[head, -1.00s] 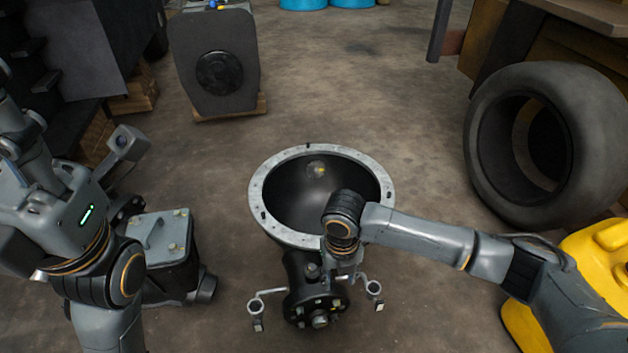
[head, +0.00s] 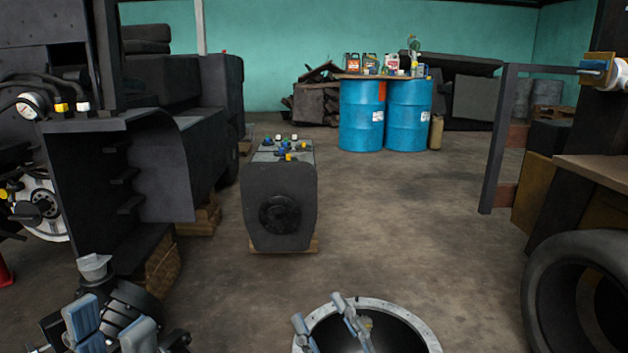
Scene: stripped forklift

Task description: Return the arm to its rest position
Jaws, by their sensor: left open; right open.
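My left gripper (head: 112,326) is at the lower left, with its two grey fingers apart and nothing between them. My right gripper (head: 324,318) shows at the bottom centre as two slim fingers, spread and empty, pointing up. They overlap the left part of the round, dark bell-shaped housing with a pale metal rim (head: 408,320). I cannot tell whether they touch it. The lower part of the housing and most of both arms are below the picture's edge.
A dark grey block (head: 280,205) with coloured caps stands on a wooden pallet. The stripped forklift body (head: 165,165) fills the left. Two blue drums (head: 385,115) carry bottles at the back. A large tyre (head: 545,290) is at the lower right. The middle floor is clear.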

